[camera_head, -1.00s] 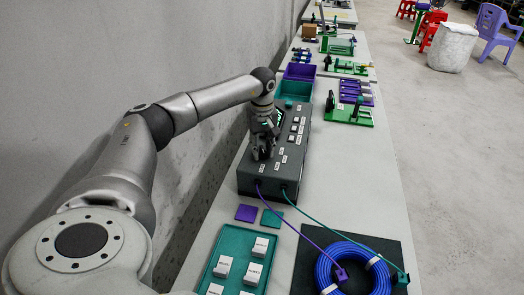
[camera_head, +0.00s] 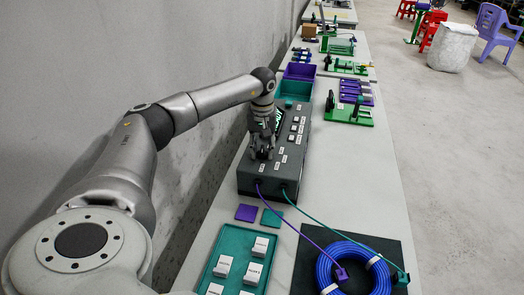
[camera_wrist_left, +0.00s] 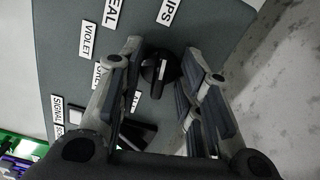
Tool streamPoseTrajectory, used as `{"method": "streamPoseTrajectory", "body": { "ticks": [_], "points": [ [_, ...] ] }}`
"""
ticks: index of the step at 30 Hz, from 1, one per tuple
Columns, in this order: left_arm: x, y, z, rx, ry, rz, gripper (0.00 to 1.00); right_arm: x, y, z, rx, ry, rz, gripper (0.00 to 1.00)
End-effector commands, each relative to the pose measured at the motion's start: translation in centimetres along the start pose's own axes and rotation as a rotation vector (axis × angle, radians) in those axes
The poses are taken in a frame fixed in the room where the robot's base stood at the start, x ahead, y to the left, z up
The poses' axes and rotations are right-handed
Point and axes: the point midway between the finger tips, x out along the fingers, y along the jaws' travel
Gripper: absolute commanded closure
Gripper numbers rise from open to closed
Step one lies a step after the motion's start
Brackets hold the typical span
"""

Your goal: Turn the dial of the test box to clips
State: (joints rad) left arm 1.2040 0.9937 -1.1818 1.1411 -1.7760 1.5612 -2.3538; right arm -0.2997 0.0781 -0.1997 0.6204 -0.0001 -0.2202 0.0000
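The test box (camera_head: 298,150) is a long dark grey box on the table, with white labels and white switches on its top. My left gripper (camera_head: 262,154) points down over the near left part of its top. In the left wrist view, the black round dial (camera_wrist_left: 158,70) with a raised grip lies between the tips of my left gripper (camera_wrist_left: 163,62). The fingers are apart, with the dial's sides near them; contact cannot be told. A label ending in "LIPS" (camera_wrist_left: 169,11) lies just beyond the dial. My right gripper is not in view.
Violet and teal cables run from the box's near end to a blue cable coil (camera_head: 350,268) on a black mat. A teal tray (camera_head: 219,255) with white blocks stands in front. Teal and violet bins (camera_head: 299,72) stand behind the box. A wall is at left.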

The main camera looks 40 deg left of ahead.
Motion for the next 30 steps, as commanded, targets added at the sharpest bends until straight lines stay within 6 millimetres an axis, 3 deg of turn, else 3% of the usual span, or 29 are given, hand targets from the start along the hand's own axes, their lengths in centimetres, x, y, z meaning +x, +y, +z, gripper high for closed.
{"method": "streamPoseTrajectory", "body": {
  "ticks": [7,24,30],
  "points": [
    [-0.7,0.1,-0.1,-0.001,0.003,0.003,0.68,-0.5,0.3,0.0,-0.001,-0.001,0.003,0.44],
    [-6.6,0.0,-0.1,-0.002,0.005,0.003,0.68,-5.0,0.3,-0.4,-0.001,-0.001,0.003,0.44],
    [-7.3,0.0,-0.1,-0.002,0.005,0.003,0.68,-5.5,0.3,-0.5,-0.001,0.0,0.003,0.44]
  ]
}}
